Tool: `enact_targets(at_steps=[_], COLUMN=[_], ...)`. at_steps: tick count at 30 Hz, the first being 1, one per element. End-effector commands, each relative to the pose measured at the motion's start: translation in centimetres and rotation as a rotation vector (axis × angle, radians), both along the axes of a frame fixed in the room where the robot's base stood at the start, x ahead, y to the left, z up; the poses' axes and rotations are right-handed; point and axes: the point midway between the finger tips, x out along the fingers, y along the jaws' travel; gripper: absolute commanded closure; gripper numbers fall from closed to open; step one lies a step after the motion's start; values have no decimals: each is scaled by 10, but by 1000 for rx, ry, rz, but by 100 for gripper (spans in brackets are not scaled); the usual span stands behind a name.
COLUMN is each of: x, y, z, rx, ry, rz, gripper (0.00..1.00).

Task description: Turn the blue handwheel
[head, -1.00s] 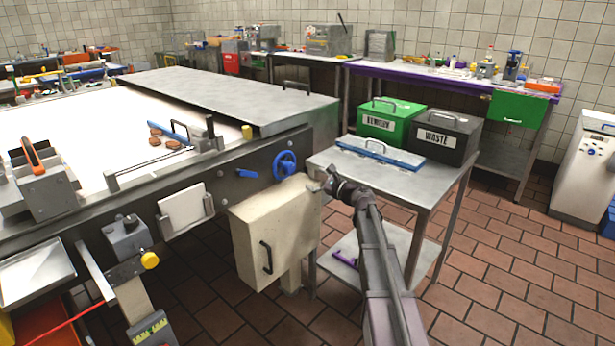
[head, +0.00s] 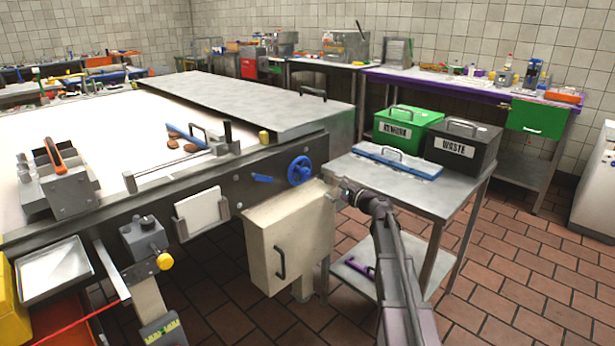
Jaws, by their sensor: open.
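The blue handwheel (head: 300,171) is mounted on the side of the large conveyor machine (head: 220,187), near its right end. A small blue lever (head: 262,178) sits just left of it. My gripper (head: 333,194) is at the end of my arm, right of and a little below the handwheel, apart from it in the picture. It is beside the top right of the cream cabinet (head: 289,246). The gripper is open and looks empty, though its fingers are small and hard to make out.
A metal side table (head: 440,190) stands close on the right, holding a blue case (head: 398,163), a green box (head: 408,128) and a black WASTE box (head: 463,148). A purple item (head: 361,267) lies on its lower shelf. Tiled floor is open at lower right.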

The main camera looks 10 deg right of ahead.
Motion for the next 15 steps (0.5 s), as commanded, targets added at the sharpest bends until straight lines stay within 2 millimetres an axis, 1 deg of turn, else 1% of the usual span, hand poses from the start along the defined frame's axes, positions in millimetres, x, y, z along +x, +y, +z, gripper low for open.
enact_targets(at_steps=[15], x=[-3], y=[-2], z=[-1], rx=[-604], ry=[-439], rz=[0], gripper=[7])
